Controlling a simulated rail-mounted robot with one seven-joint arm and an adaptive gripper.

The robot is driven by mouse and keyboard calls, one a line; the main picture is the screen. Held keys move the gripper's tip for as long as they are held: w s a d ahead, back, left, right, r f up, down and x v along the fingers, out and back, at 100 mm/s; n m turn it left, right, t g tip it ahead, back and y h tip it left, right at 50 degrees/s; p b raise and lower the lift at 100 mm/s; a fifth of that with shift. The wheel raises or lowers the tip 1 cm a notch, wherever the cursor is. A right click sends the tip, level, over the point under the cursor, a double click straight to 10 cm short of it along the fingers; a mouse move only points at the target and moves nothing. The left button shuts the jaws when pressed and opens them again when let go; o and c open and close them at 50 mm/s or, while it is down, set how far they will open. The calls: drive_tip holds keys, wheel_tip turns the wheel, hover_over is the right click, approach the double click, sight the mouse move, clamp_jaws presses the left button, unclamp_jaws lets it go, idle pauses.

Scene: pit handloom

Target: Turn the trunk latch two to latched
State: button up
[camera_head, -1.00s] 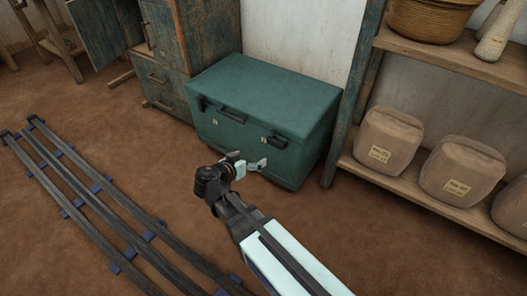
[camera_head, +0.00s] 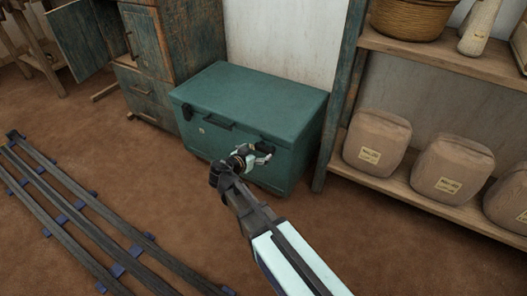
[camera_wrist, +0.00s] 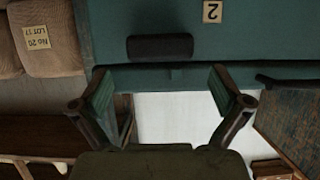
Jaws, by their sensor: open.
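The green trunk (camera_head: 250,90) stands against the wall with its lid down. In the wrist view, its front (camera_wrist: 265,35) carries an upside-down "2" plate (camera_wrist: 212,11) and a dark bar-shaped latch (camera_wrist: 160,46), latch two, lying level in the picture. My gripper (camera_head: 265,153) is at the trunk's right front and largely hides this latch in the head view. In the wrist view my gripper (camera_wrist: 163,90) is open, its fingers apart on either side of the latch's line. The latch shows beyond the fingertips; I see no contact.
The trunk's other latch (camera_head: 187,112) and a dark handle (camera_head: 218,122) are on its front. A worn cabinet (camera_head: 150,60) stands left, a shelf (camera_head: 400,185) with sacks (camera_head: 377,140) right. Rails (camera_head: 75,200) lie on the floor, which is otherwise clear in front.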

sight(262, 149)
drive_tip(key=b+x, duration=0.1)
drive_tip(key=x, duration=0.4)
drive_tip(key=shift+w+d+f, duration=0.15)
drive_tip(key=shift+w+f, duration=0.05)
drive_tip(key=shift+w, duration=0.05)
drive_tip(key=c, duration=0.9)
